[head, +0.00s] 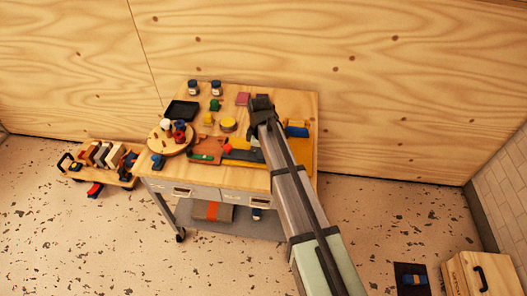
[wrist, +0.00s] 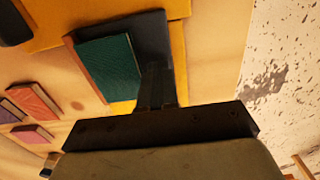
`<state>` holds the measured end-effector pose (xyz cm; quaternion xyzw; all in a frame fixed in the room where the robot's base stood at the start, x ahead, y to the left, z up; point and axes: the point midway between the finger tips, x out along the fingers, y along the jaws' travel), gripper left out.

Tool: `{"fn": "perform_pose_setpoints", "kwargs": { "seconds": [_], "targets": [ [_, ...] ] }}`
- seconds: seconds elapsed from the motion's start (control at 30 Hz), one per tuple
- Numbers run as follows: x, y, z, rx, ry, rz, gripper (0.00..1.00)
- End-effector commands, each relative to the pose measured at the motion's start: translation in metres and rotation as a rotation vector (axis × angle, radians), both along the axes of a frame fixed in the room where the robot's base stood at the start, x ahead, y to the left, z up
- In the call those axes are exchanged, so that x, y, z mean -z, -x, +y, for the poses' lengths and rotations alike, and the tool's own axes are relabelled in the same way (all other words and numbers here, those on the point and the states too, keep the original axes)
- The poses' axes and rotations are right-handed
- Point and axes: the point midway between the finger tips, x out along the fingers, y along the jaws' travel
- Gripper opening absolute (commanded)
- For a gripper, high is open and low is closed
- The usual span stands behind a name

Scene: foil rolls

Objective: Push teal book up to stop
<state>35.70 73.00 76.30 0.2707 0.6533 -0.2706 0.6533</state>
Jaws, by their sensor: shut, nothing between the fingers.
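The teal book (wrist: 110,66) lies flat in the wrist view, beside and partly against a dark slab (wrist: 152,32). Whether this slab is the stop I cannot tell. My gripper (wrist: 156,78) is shut and empty, its fingers pointing down close to the book's right edge and over the near end of the slab. Whether the fingers touch the book is not clear. In the head view my gripper (head: 261,104) is above the right back part of the table, and my arm hides the teal book there.
Pink books (wrist: 36,97) lie left of the teal book. A yellow mat (wrist: 75,22) lies beyond it. The wooden table (head: 290,100) also bears a black tray (head: 182,111), two jars, a round board (head: 160,143) and small blocks. The table's edge is to the right.

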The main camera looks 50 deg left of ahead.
Motion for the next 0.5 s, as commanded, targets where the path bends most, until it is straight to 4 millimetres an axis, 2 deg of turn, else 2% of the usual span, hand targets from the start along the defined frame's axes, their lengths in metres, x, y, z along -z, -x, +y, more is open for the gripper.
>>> {"fn": "perform_pose_setpoints", "kwargs": {
  "seconds": [0.5],
  "targets": [
    [-0.042, 0.000, 0.000, 0.000, -0.001, -0.001, 0.00]
  ]
}}
